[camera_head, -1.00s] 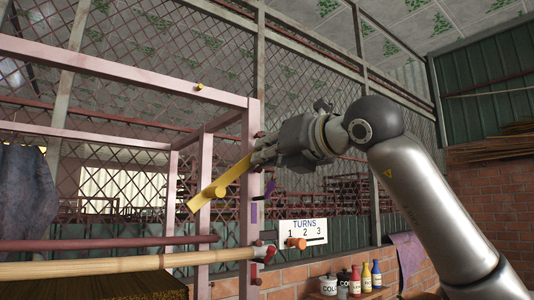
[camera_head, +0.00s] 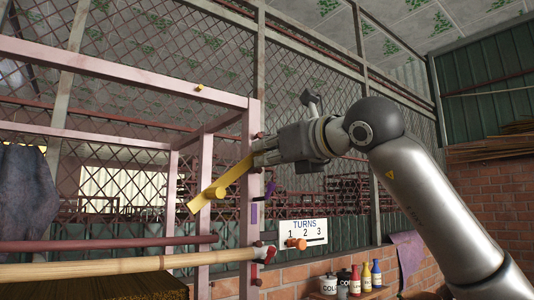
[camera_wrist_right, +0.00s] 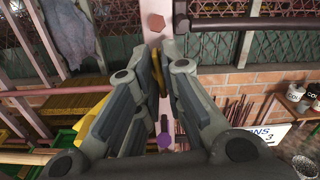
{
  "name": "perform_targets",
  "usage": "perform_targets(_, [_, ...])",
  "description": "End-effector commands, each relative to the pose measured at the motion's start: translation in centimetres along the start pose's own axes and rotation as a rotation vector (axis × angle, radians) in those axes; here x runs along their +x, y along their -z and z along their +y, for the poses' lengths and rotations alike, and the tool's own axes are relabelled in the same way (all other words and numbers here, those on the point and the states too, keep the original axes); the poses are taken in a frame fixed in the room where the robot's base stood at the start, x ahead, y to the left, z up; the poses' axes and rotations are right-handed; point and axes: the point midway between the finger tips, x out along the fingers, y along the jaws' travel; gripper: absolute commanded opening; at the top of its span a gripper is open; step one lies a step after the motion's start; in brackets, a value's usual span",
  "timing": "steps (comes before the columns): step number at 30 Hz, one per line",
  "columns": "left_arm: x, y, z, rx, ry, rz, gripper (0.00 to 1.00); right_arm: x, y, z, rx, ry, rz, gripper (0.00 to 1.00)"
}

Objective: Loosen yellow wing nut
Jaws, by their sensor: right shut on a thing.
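The yellow wing nut (camera_wrist_right: 159,72) shows as a thin yellow edge between the fingers in the right wrist view, in front of the pinkish post. In the head view my right gripper's fingers reach the post and mostly hide it. My right gripper (camera_head: 258,152) is shut on the wing nut; its fingertips also show in the wrist view (camera_wrist_right: 163,78). A long yellow bar (camera_head: 236,177) with a round yellow knob slants down to the left from the post near the fingers. My left gripper is not in view.
The pinkish frame post (camera_head: 249,228) carries a purple part (camera_head: 269,189) below my gripper. A bamboo pole (camera_head: 130,265) runs across the front. Bottles (camera_head: 366,277) stand on a shelf.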

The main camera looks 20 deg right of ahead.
Motion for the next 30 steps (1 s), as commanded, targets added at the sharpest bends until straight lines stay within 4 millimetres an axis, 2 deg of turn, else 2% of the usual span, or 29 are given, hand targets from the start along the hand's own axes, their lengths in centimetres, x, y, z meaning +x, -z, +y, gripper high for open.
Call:
perform_targets(1, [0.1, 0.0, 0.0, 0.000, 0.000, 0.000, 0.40, 0.2, 0.6, 0.2, -0.001, -0.004, 0.014, 0.00])
perform_targets(7, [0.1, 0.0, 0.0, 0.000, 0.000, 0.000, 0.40, 0.2, 0.6, 0.2, 0.000, -0.004, 0.014, 0.00])
perform_targets(8, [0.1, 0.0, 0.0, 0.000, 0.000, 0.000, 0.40, 0.2, 0.6, 0.2, 0.000, -0.004, 0.014, 0.13])
perform_targets(12, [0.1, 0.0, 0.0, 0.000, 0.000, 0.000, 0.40, 0.1, 0.4, 0.1, 0.001, -0.003, 0.010, 0.30])
perform_targets(23, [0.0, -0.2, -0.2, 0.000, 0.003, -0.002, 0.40, -0.2, 0.1, 0.0, 0.002, -0.001, 0.003, 0.30])
perform_targets(26, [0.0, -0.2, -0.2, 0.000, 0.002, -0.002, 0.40, -1.3, 0.1, 0.0, 0.002, 0.000, 0.002, 0.30])
perform_targets(30, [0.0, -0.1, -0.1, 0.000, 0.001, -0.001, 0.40, -4.0, 0.0, -0.1, 0.000, 0.001, 0.000, 0.30])
